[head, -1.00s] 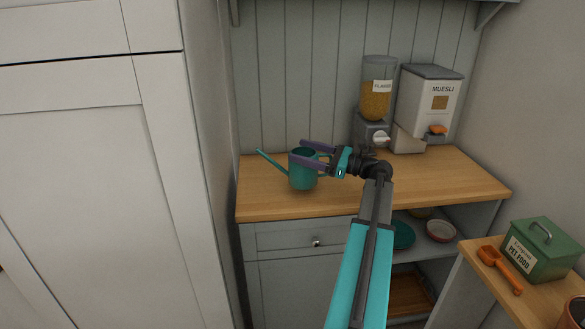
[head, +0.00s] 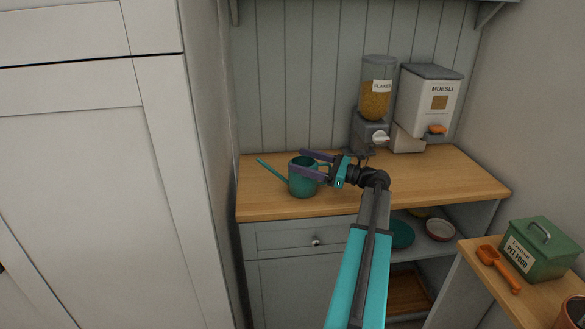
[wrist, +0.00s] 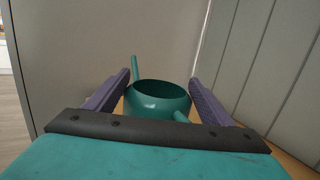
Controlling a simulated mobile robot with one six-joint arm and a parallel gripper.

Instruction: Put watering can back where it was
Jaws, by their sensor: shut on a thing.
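The teal watering can (head: 303,184) is upright at the left part of the wooden worktop (head: 350,199), its spout pointing left. My gripper (head: 311,165) reaches it from the right, with one purple finger on its far side and one on its near side. In the wrist view the can (wrist: 158,102) sits between the two fingers of my gripper (wrist: 160,95), open top showing, spout at the far left. The gripper is shut on the can. I cannot tell whether the can's base touches the worktop.
A flakes dispenser (head: 376,95) and a muesli dispenser (head: 432,100) stand at the back right of the worktop. A tall white cabinet (head: 90,190) bounds the left. A green pet food tin (head: 540,250) and orange scoop (head: 498,268) are on the lower right surface.

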